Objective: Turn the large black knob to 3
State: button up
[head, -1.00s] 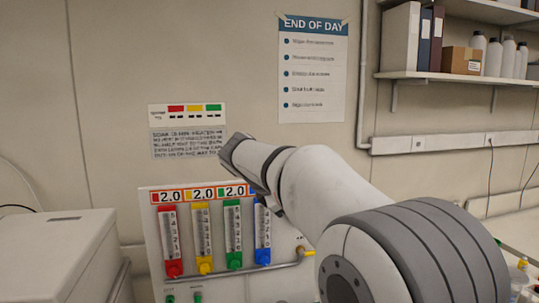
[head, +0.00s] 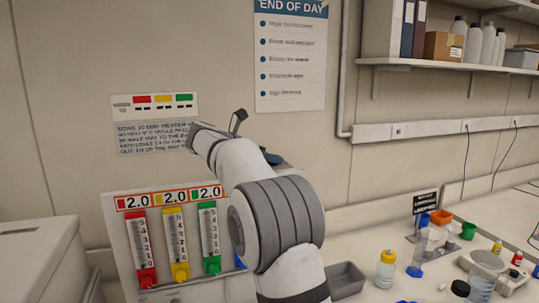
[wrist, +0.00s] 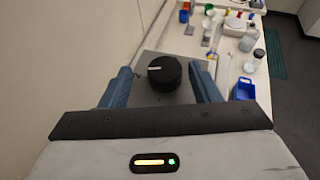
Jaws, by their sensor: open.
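The large black knob (wrist: 164,73) shows in the wrist view on a grey plate (wrist: 150,98), with a white pointer line on its face directed to the left. Its scale numbers cannot be read. My gripper (wrist: 164,88) is open, with one blue finger to the left of the knob and one to the right, both apart from it. In the head view my arm reaches toward the wall, and the knob is not visible there.
A panel with red (head: 141,250), yellow (head: 176,245) and green (head: 209,240) flow meters stands left of my arm. A white box (head: 40,260) is at far left. The bench at right holds a grey tray (head: 345,279), bottles (head: 385,268) and a blue bin (wrist: 243,89).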

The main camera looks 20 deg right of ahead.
jog(key=shift+s+d, duration=0.2)
jog(key=shift+d, duration=0.3)
jog(key=shift+w, duration=0.15)
jog(key=shift+c, duration=0.3)
jog(key=c, duration=0.9)
